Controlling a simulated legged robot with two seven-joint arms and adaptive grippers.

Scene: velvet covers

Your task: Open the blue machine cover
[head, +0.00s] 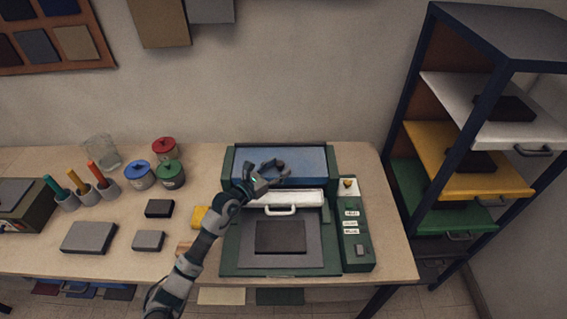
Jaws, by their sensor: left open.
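The dark green machine (229,240) stands on the table. Its blue cover (308,158) spans the back part of the machine, inside the green frame. In front of it is a white panel (306,198) with a white handle (281,211). My left gripper (281,173) is open and empty, over the front of the blue cover and just behind the white panel. It hides a little of the cover, and I cannot tell if it touches it. My right gripper is not in view.
A dark square block (280,237) lies on the machine's front bed. A green control strip (356,250) with labels runs along its right side. Grey blocks, lidded pots (170,174) and pen cups stand to the left. A shelf rack (470,150) with coloured trays stands right.

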